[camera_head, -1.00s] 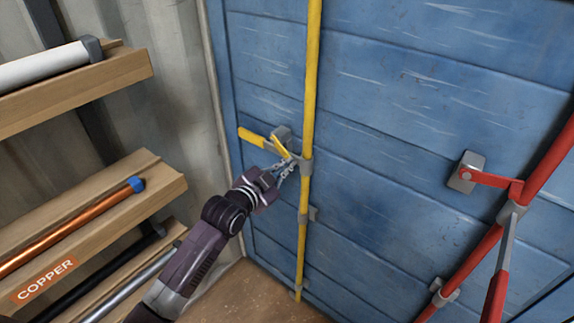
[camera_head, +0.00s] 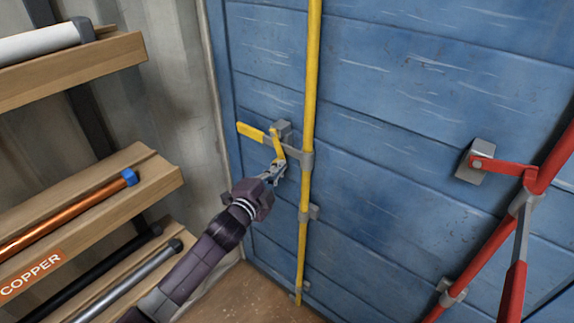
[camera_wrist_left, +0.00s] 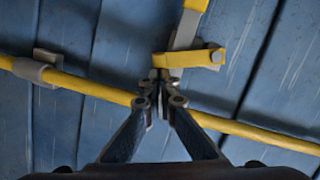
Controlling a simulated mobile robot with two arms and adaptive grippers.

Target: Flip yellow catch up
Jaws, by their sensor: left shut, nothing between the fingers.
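The yellow catch (camera_head: 277,146) is a short yellow piece hanging down beside the grey bracket on the blue door, left of the yellow bar. It also shows in the left wrist view (camera_wrist_left: 190,59), in front of the fingertips. A yellow handle (camera_head: 251,131) extends left from the same bracket. My left gripper (camera_head: 276,169) is shut and empty, its fingertips at the catch's lower end. In the left wrist view the closed fingertips (camera_wrist_left: 160,82) are at the catch's left end; I cannot tell whether they touch it. My right gripper is not in view.
The yellow vertical bar (camera_head: 309,90) runs just right of my left gripper. A red bar (camera_head: 480,260) with a red handle stands on the right of the door. Wooden shelves (camera_head: 150,160) holding pipes fill the left side.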

